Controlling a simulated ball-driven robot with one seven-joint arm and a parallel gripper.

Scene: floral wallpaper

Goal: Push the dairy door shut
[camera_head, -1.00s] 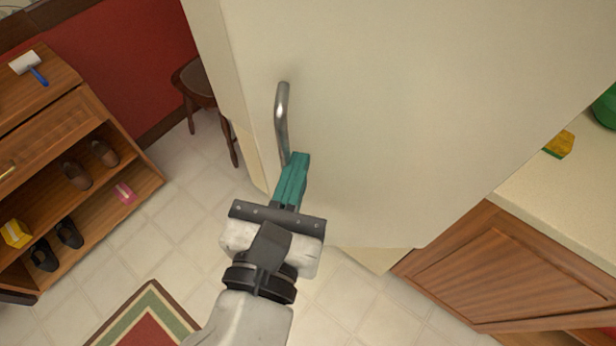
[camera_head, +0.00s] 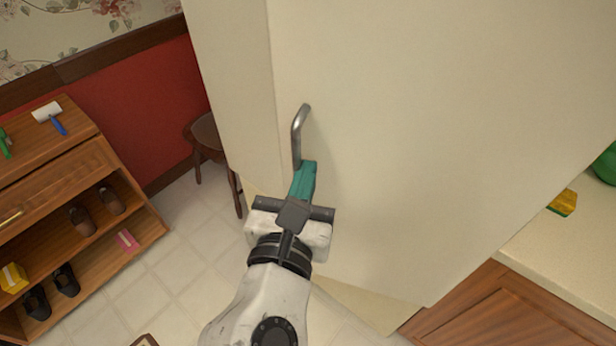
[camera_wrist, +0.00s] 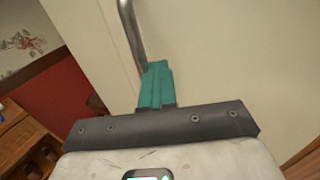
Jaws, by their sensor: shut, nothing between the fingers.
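The dairy door is the large cream fridge door (camera_head: 400,130) that fills the middle of the head view; it also fills much of the wrist view (camera_wrist: 220,60). A curved metal handle (camera_head: 299,135) stands near its left edge, and its lower part shows in the wrist view (camera_wrist: 132,35). My gripper (camera_head: 308,168), with teal fingers, is shut and empty. Its tips are at the lower end of the handle, against or very near the door face; I cannot tell if they touch. The cream side of the fridge (camera_head: 235,90) shows left of the door.
A wooden shoe shelf (camera_head: 90,160) with shoes and a lint roller (camera_head: 48,115) stands at the left. A dark stool (camera_head: 205,135) is behind, beside the fridge. A counter (camera_head: 560,250) with a yellow sponge (camera_head: 562,203) is at the right.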

